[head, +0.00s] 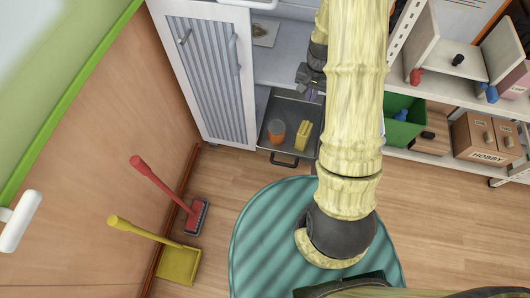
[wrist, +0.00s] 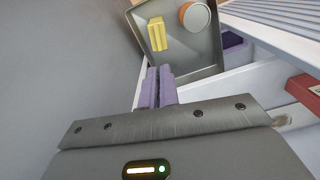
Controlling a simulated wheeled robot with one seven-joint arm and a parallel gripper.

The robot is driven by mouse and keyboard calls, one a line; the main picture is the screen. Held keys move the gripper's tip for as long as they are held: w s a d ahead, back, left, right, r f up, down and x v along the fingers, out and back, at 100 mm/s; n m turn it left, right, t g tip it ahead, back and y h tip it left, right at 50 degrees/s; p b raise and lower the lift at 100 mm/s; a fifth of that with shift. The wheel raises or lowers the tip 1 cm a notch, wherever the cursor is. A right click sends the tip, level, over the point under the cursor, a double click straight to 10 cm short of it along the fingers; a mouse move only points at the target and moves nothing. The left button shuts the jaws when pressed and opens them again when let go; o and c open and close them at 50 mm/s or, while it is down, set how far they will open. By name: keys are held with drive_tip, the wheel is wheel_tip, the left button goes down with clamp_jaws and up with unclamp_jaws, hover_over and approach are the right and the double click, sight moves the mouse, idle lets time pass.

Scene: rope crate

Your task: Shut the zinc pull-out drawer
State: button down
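The zinc pull-out drawer (head: 285,109) is a grey metal tray that stands pulled out of the white cabinet, with a dark handle (head: 284,161) on its front. It holds an orange cup (head: 277,131) and a yellow block (head: 303,135). In the wrist view the drawer (wrist: 205,52) is at the top, beyond the fingertips, with the yellow block (wrist: 157,34) and orange cup (wrist: 194,16). My gripper (head: 312,94) is at the drawer's back right, above it. Its purple fingers (wrist: 159,72) are together with nothing visible between them. Contact with the drawer cannot be told.
The cabinet's louvred door (head: 208,75) stands open left of the drawer. A green crate (head: 403,128) and cardboard boxes (head: 485,137) sit on shelving at right. A teal round surface (head: 262,225) is in front.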

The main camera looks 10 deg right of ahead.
drive_tip(key=s+a+r+n+p, duration=0.2)
drive_tip(key=r+p, duration=0.7)
drive_tip(key=r, duration=0.6)
drive_tip(key=s+a+r+n+t+p, duration=0.1)
drive_tip(key=s+a+r+p, duration=0.3)
drive_tip(key=r, duration=1.1)
drive_tip(key=s+a+r+n+t+p, duration=0.1)
drive_tip(key=s+a+r+n+p, duration=0.2)
drive_tip(key=s+r+p, duration=0.4)
wheel_tip(320, 180, up, 9)
drive_tip(key=p, duration=0.9)
drive_tip(key=shift+s, duration=0.4)
